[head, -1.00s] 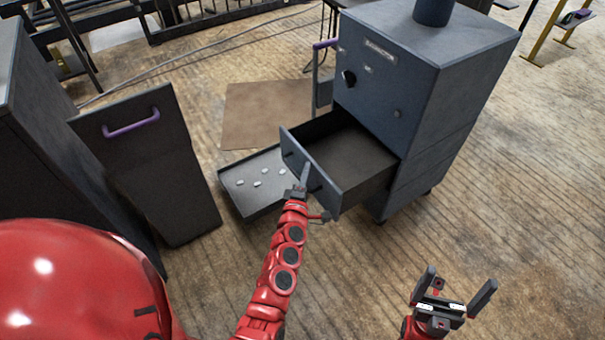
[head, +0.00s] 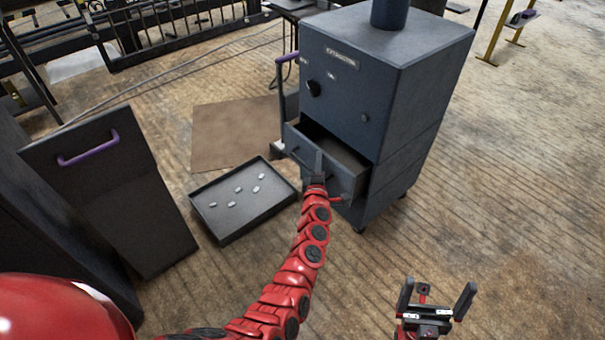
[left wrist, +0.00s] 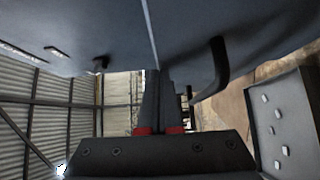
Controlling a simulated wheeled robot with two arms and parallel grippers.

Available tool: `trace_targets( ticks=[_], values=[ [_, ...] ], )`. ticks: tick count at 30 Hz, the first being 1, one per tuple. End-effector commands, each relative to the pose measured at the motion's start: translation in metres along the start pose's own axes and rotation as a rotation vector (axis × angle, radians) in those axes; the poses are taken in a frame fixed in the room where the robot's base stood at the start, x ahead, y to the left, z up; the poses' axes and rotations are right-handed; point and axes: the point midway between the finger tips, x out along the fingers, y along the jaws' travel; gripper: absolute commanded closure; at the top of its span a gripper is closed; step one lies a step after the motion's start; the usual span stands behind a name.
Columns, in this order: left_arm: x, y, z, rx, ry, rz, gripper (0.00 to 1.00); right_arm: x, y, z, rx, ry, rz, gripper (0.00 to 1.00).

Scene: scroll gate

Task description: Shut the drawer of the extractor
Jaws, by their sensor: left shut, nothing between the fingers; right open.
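The extractor (head: 400,100) is a dark blue-grey cabinet on casters at the upper middle of the head view. Its drawer (head: 345,158) sticks out part way from the lower front and looks empty inside where I can see. My left gripper (head: 318,165) is shut and empty, its fingers at the drawer's front panel; the gripper hides part of that panel. In the left wrist view its fingers (left wrist: 160,105) point at a dark surface with a dark handle (left wrist: 215,72). My right gripper (head: 437,298) is open and empty, low at the right, apart from the extractor.
A shallow dark tray (head: 217,222) with several small white pieces lies on the floor left of the drawer. A dark panel with a purple handle (head: 88,148) stands at the left. A brown sheet (head: 225,135) lies behind the tray.

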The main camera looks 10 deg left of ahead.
Motion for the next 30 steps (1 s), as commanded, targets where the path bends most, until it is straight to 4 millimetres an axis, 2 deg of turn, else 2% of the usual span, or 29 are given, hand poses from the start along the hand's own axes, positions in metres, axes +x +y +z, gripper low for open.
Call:
trace_targets(
  ticks=[4, 10, 25, 30],
  values=[
    [0.015, -0.002, 0.016, 0.001, -0.004, -0.001, 1.00, -0.009, -0.001, -0.001, -0.003, 0.009, -0.010, 0.00],
    [0.025, -0.001, 0.025, 0.000, 0.000, 0.000, 1.00, -0.012, -0.001, -0.002, -0.005, 0.016, -0.017, 0.00],
    [0.027, 0.000, 0.027, 0.000, 0.001, 0.000, 1.00, -0.012, -0.001, -0.002, -0.006, 0.017, -0.019, 0.00],
    [0.021, 0.002, 0.021, -0.001, 0.002, 0.001, 1.00, -0.007, -0.001, -0.002, -0.004, 0.014, -0.014, 0.00]
  ],
)
